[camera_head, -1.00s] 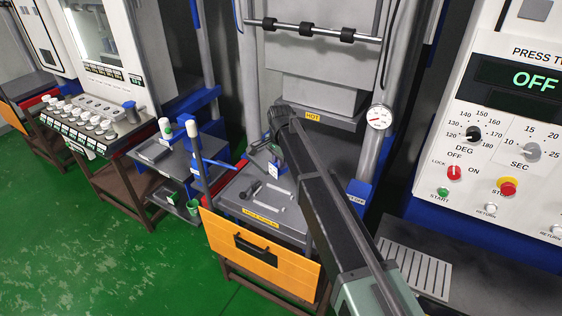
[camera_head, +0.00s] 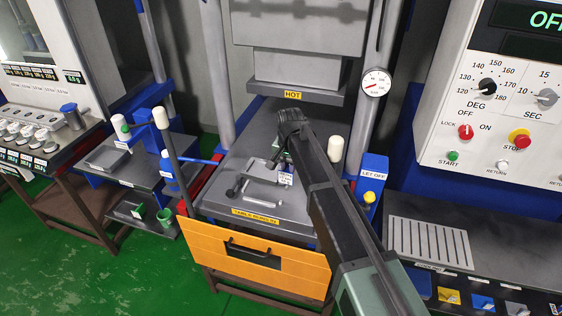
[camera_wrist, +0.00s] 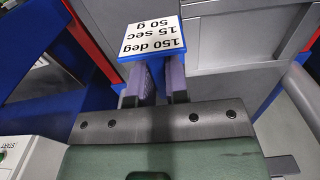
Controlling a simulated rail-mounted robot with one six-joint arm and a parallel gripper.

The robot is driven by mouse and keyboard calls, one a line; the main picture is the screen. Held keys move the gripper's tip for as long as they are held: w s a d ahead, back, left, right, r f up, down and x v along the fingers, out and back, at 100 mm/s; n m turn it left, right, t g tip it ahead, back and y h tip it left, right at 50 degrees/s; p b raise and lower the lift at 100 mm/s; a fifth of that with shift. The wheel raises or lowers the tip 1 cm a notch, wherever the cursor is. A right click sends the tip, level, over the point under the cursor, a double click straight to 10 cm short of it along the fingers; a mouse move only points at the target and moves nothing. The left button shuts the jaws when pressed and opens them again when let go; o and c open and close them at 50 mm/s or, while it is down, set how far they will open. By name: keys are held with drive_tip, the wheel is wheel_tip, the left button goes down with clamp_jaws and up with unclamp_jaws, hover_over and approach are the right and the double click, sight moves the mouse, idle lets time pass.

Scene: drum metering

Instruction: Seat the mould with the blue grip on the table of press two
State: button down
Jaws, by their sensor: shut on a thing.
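My gripper (camera_wrist: 160,88) is shut on a blue grip (camera_wrist: 152,64) in the wrist view. Its white label reads 150 deg, 15 sec, 50 g, upside down in the picture. The rest of the mould is not clear in that view. In the head view my arm's end hangs over the press table (camera_head: 220,204), below the plate marked HOT, and largely hides my gripper. A white label (camera_head: 286,179) and grey parts show at the table's middle. I cannot tell whether the held mould touches the table.
An orange panel with a black handle (camera_head: 255,250) hangs at the table's front. A white-knobbed lever (camera_head: 172,150) stands at its left, and a pressure gauge (camera_head: 375,84) at the right column. The control panel (camera_head: 490,120) and a slotted shelf (camera_head: 430,240) are at right.

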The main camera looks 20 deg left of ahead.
sight(289, 182)
drive_tip(key=shift+s+d+f+n, duration=0.1)
drive_tip(key=shift+d+n, duration=0.05)
drive_tip(key=shift+n, duration=0.25)
wheel_tip(289, 182, down, 6)
drive_tip(key=b, duration=0.5)
drive_tip(key=shift+b, duration=0.4)
idle(1.1)
drive_tip(key=shift+f+b, duration=0.35)
drive_tip(key=shift+b, duration=0.1)
drive_tip(key=shift+f+b, duration=0.7)
drive_tip(key=c, duration=1.1)
unclamp_jaws()
drive_tip(key=shift+o, duration=0.2)
drive_tip(key=shift+r, duration=0.2)
